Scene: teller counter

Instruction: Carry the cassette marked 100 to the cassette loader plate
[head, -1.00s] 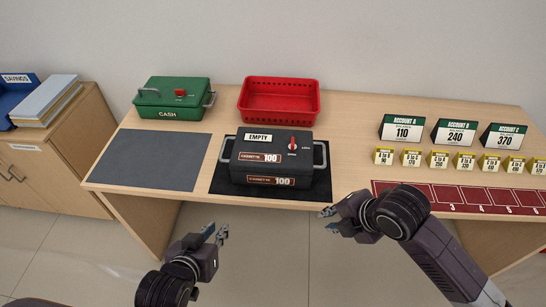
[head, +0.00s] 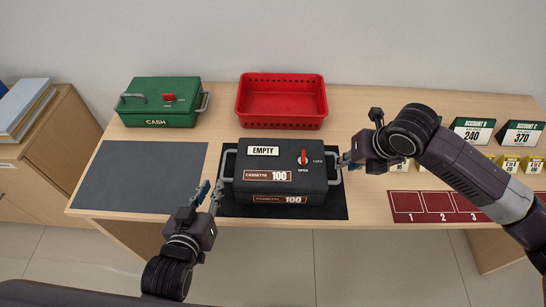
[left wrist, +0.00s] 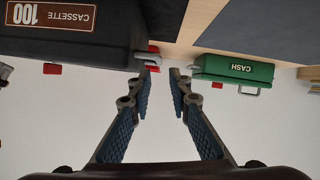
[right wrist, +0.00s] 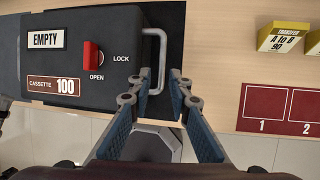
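The black cassette marked 100 (head: 280,170) sits on a black mat (head: 328,210), with an EMPTY label, a red LOCK/OPEN knob and a handle at each end. My right gripper (head: 345,160) is at its right handle. In the right wrist view the handle (right wrist: 163,45) lies between the fingers (right wrist: 161,76), which stand apart. My left gripper (head: 212,194) is open and empty, just left of and in front of the cassette's left end. Its fingers (left wrist: 160,72) also show open in the left wrist view. A flat dark grey plate (head: 138,178), unlabelled, lies bare at the left.
A green CASH box (head: 160,102) stands behind the grey plate. A red basket (head: 282,98) stands behind the cassette. Account signs (head: 472,130), yellow transfer blocks (head: 508,163) and a red numbered strip (head: 437,204) are at the right.

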